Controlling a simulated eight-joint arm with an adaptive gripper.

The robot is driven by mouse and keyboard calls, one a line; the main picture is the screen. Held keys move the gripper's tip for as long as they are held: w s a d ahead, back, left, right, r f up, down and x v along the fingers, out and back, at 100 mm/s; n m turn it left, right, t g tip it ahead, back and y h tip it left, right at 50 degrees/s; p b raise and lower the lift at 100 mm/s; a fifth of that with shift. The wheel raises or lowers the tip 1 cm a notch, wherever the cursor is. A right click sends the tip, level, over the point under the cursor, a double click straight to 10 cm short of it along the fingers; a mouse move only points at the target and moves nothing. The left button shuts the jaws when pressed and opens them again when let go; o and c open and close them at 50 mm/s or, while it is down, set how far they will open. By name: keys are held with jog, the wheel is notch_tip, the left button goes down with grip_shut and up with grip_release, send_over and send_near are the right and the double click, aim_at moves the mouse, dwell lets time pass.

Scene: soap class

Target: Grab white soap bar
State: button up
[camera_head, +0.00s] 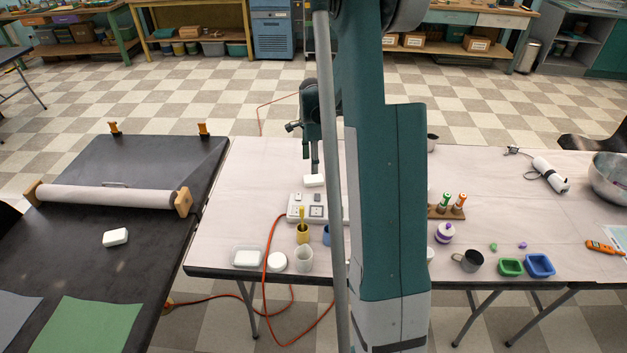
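A white bar (314,180) that looks like soap shows just below my gripper (312,162), behind the power strip on the light table. My gripper points down, with its fingertips at or just above the bar. Whether they touch it is unclear. My own arm hides part of the gripper, and the finger gap is too small to read. A second white soap bar (115,237) lies on the dark table at left. A white block, perhaps soap, sits in a clear dish (247,264) at the light table's front left.
A power strip (295,213) with an orange cord (268,240), a yellow cup (303,235), a pale jug (303,259) and a round white piece (277,262) stand near. A paper roll (105,197) crosses the dark table. The light table's back left is clear.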

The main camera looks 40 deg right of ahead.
aim_at(314, 178)
jog(key=shift+d+f, duration=0.3)
jog(key=shift+f, duration=1.3)
jog(key=shift+b, duration=0.3)
jog(key=shift+f+b, duration=0.7)
jog(key=shift+f, duration=1.9)
jog(key=c, duration=1)
